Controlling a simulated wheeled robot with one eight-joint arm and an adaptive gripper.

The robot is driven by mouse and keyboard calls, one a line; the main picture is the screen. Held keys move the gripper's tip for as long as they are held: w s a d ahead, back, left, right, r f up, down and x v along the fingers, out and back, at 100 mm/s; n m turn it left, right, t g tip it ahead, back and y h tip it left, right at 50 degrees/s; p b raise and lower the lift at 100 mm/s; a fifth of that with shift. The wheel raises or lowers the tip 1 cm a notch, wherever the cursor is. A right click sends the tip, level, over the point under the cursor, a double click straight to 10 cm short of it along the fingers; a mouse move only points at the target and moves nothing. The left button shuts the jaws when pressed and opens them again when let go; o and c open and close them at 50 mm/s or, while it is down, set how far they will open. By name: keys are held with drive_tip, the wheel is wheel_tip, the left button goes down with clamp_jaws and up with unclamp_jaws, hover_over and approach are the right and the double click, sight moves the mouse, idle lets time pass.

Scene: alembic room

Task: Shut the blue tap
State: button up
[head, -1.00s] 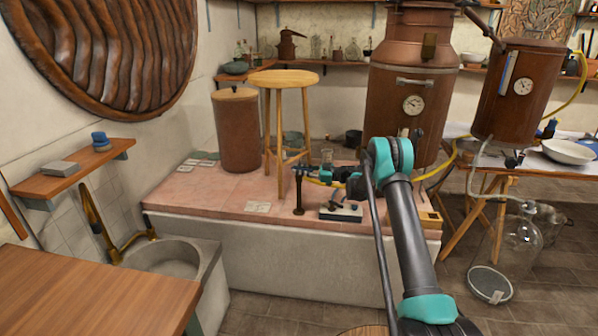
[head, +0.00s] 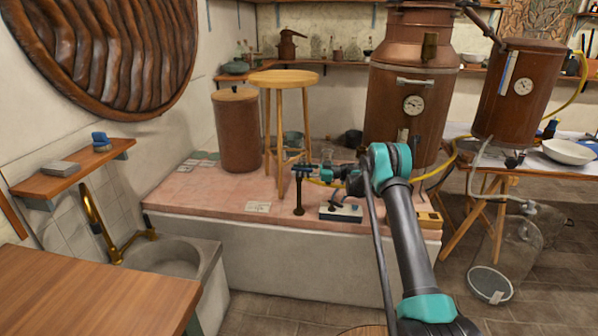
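The blue tap (head: 303,168) shows in the head view as a blue crosswise handle on top of a dark upright post (head: 299,196). It stands near the front edge of the pink tiled platform (head: 215,196). My gripper (head: 315,173) is small and dark with teal parts. It is at about the height of the handle, just to its right, with the arm reaching in from the right. Whether it touches the handle, and whether its fingers are open or shut, is too small to tell.
A white and blue box (head: 341,212) lies below my gripper. A wooden stool (head: 284,78) and a brown barrel (head: 238,130) stand behind on the platform. A large copper still (head: 412,85) is at the back right. A stone basin (head: 175,256) is at the left.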

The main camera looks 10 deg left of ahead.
drive_tip(key=shift+d, duration=0.1)
drive_tip(key=d, duration=1.1)
drive_tip(key=shift+d, duration=0.4)
drive_tip(key=shift+s, duration=0.1)
